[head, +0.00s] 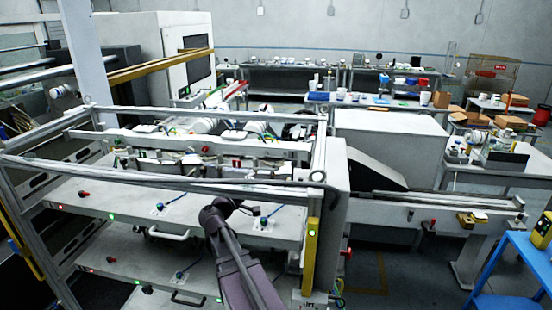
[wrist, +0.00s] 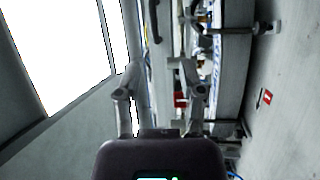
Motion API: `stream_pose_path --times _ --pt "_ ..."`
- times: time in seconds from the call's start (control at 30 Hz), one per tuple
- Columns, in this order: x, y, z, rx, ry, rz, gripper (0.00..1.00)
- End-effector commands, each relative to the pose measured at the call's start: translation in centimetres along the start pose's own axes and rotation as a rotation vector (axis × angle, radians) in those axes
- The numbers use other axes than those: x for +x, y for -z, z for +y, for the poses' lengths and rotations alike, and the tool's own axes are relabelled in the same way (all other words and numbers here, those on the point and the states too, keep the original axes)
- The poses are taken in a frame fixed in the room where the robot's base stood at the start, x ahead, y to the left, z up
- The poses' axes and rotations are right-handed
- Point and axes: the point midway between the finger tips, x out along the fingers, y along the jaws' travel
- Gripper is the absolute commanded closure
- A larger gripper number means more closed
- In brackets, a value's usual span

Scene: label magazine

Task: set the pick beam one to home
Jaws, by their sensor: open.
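The label magazine machine (head: 75,195) fills the left half of the head view, a framed bench with grey panels. Inside its frame, a light grey beam (head: 190,142) runs across the back, with several small fittings and cables on and below it. I cannot tell for sure which bar is pick beam one. My gripper (wrist: 158,90) is open in the wrist view, with its two fingers apart and nothing held between them. A grey bar with a red-and-white mark (wrist: 181,98) shows behind the right finger. In the head view my arm hides part of the front panel.
A metal frame rail (head: 150,178) crosses in front of the beam. A yellow post (head: 310,245) stands at the machine's right corner. A conveyor (head: 430,200) extends right, and a blue stand (head: 505,275) is at far right. Dark floor lies between them.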

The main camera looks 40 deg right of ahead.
Motion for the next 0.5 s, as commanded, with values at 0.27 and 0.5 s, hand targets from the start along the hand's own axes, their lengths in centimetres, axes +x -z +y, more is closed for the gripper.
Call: stream_pose_path --times 0.27,0.5 --pt "0.32 0.2 0.6 -0.018 -0.035 0.012 0.49" --pt "0.34 0.22 0.58 -0.017 -0.033 0.011 0.49"
